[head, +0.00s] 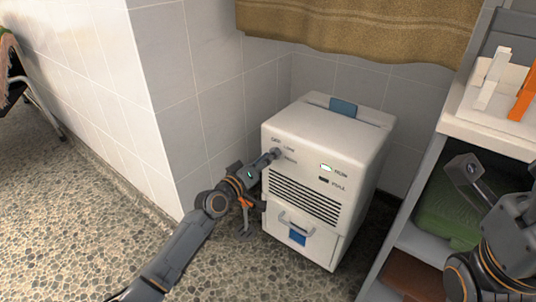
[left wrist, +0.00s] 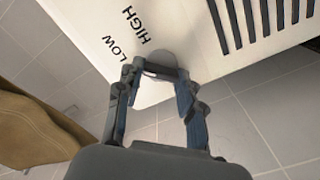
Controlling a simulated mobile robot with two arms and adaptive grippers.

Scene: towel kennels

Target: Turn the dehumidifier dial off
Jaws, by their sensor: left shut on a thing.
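The white dehumidifier (head: 325,165) stands on the floor in the tiled corner. My left gripper (head: 275,154) is at the upper left of this front. In the left wrist view its fingers (left wrist: 158,80) are shut on the round grey dial (left wrist: 161,60). The words LOW and HIGH are printed beside the dial; OFF cannot be read there. The dial's pointer is hidden or too small to tell. My right gripper (head: 463,170) is near the shelf at the right; its jaw state is unclear.
A shelf unit (head: 455,125) at the right holds a white tray and a folded green towel (head: 450,215). A brown towel (head: 365,25) hangs above the dehumidifier. A tiled wall (head: 170,90) juts out at the left. The pebbled floor (head: 80,220) is clear at the front left.

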